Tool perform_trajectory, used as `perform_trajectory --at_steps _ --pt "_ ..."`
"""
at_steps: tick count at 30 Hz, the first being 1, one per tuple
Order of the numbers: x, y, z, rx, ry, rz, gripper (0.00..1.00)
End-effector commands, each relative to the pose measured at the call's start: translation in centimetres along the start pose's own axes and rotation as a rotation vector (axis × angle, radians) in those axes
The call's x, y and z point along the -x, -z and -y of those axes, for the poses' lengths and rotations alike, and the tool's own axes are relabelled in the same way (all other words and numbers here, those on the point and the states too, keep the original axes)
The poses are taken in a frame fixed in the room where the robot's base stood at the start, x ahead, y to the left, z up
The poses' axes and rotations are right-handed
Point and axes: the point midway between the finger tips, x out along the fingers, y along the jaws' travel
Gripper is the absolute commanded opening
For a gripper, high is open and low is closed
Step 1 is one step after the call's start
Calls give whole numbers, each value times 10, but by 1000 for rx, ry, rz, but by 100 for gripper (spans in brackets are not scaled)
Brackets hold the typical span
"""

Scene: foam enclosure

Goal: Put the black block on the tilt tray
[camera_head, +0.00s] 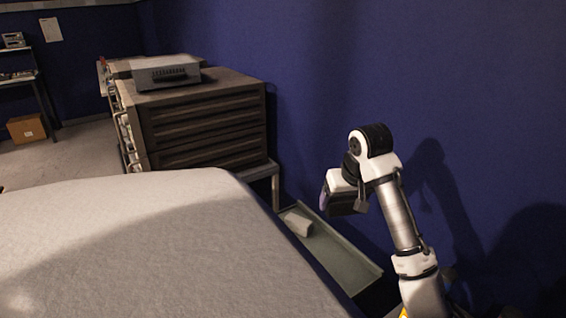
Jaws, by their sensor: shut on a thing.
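The tilt tray (345,258) is a long, pale grey-green tray with raised edges, low against the blue wall right of centre. A light grey block (297,222) lies at its far left end. My gripper (334,203) is above the tray, at the end of my white arm, and is shut on a dark thing that I take to be the black block. Dark block and dark gripper parts blend together, so the block's outline and its exact hold are unclear. The gripper appears apart from the tray.
A large pale, rough-surfaced slab (140,235) fills the left foreground, its edge beside the tray. A dark drawer cabinet (205,120) stands behind, with a grey device (165,72) on top. The blue wall (430,80) is close behind my arm. A cardboard box (26,129) is far left.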

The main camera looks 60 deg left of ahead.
Motion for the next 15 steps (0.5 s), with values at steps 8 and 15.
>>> perform_trajectory --at_steps 8,15 --pt "-34 -14 2 -1 7 4 57" --pt "-92 -39 1 -2 5 4 57"
